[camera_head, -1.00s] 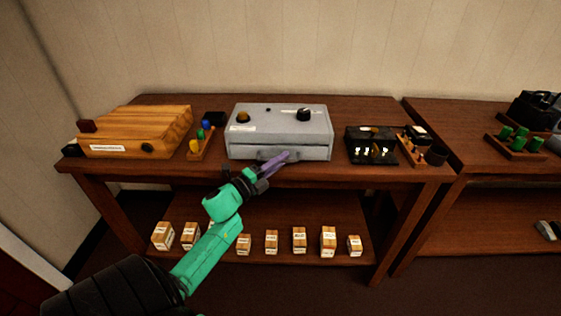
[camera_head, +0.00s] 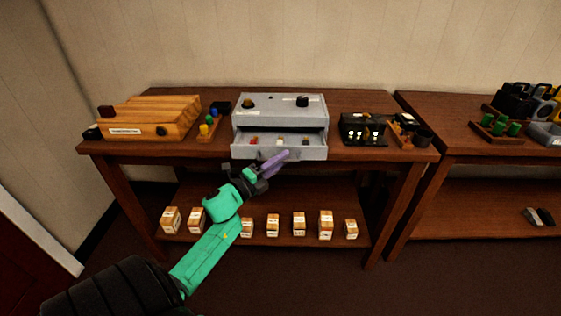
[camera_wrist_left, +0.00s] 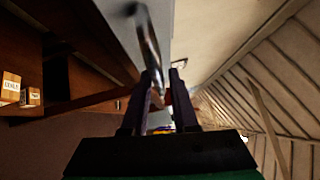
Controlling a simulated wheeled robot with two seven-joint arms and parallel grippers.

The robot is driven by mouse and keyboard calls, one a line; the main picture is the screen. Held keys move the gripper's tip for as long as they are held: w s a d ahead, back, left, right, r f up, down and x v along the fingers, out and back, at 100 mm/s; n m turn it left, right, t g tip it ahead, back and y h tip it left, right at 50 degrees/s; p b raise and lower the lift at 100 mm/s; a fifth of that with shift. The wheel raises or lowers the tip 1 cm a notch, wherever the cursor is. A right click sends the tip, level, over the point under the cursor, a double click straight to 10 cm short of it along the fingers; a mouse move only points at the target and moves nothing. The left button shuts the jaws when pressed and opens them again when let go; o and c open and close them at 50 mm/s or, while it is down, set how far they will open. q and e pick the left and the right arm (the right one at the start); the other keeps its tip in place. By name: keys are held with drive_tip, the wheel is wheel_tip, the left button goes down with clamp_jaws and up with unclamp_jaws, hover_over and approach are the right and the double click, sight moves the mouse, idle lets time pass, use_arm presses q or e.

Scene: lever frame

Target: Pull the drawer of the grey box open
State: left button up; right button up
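The grey box (camera_head: 280,105) stands on the wooden table with a dark knob on its top. Its drawer (camera_head: 316,153) is pulled out at the front, and several small items lie inside. My left gripper (camera_head: 284,156) is at the handle on the drawer front. In the left wrist view, the grey handle (camera_wrist_left: 149,45) runs in between the two dark fingers (camera_wrist_left: 164,84), which look closed on it. The fingers partly cover the handle in the head view. My right gripper is not in view.
A wooden box (camera_head: 150,116) and a rack of coloured pegs (camera_head: 208,124) stand to the left. A black device (camera_head: 362,129) stands to the right. Several small labelled boxes (camera_head: 272,225) sit on the lower shelf. A second table (camera_head: 470,148) is at the right.

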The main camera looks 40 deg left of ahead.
use_arm(q)
drive_tip(key=shift+s+f, duration=0.1)
drive_tip(key=shift+s, duration=0.05)
drive_tip(key=s+a+f+b, duration=0.1)
drive_tip(key=s+a, duration=0.1)
drive_tip(key=s, duration=1.2)
drive_tip(key=shift+f+b, duration=0.35)
